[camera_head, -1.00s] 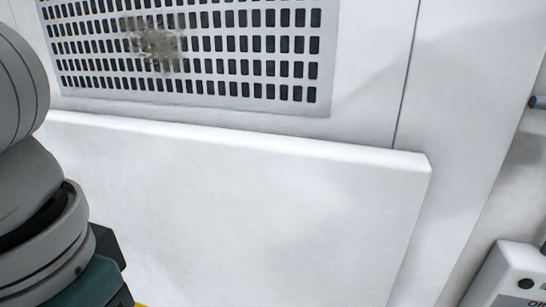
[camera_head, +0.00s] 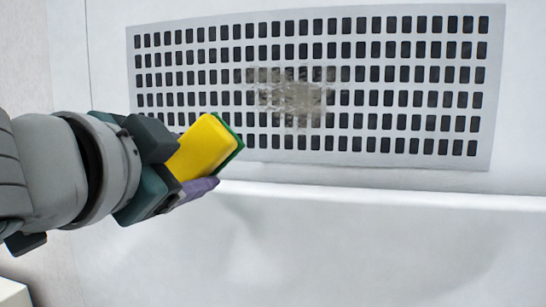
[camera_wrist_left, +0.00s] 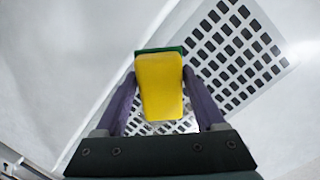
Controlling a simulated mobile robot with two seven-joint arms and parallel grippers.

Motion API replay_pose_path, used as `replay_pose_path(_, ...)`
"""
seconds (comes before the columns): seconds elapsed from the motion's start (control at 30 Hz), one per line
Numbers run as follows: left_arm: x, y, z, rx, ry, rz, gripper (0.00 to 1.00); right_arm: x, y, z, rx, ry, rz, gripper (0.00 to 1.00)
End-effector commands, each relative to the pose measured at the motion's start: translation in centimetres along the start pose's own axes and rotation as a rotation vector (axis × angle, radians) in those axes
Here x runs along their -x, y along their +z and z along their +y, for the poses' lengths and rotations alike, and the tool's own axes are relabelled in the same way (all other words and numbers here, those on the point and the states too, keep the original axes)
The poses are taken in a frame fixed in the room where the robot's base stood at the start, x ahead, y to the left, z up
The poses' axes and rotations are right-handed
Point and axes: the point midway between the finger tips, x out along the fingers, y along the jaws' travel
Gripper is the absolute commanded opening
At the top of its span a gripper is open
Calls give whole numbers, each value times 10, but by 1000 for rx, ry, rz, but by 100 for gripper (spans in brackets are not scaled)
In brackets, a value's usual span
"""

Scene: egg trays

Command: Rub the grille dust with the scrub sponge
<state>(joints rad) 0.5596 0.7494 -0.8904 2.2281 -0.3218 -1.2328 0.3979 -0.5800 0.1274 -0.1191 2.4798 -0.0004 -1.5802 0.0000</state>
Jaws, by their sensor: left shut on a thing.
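The scrub sponge (camera_head: 203,149) is yellow with a green scrub side. My left gripper (camera_head: 196,168) is shut on it, and the green side faces the wall. In the left wrist view the sponge (camera_wrist_left: 160,85) sits between the two purple fingers of my left gripper (camera_wrist_left: 163,103). The grille dust (camera_head: 295,97) is a grey-brown smudge near the middle of the wall grille (camera_head: 430,157). The sponge is to the lower left of the dust, apart from it in the picture. My right gripper is not in view.
A white ledge (camera_head: 390,200) juts out below the grille. The white wall around the grille is bare. The space between the sponge and the dust looks clear.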

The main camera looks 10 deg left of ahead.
Motion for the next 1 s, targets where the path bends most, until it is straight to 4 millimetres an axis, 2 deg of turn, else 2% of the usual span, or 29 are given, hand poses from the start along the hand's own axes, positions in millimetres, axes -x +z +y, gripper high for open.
replay_pose_path(0.03, -2, -8, -8, -3, -31, 62, 27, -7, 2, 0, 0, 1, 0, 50)
replay_pose_path(0.1, -2, -22, -18, -2, -62, 123, 27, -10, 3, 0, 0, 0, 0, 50)
replay_pose_path(0.23, -2, -34, -27, 0, -88, 166, 27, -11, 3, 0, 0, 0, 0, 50)
replay_pose_path(0.7, -47, -42, -32, 0, -90, 166, 27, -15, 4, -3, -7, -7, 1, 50)
replay_pose_path(1.0, -59, -44, -33, 1, -87, 166, 27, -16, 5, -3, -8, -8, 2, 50)
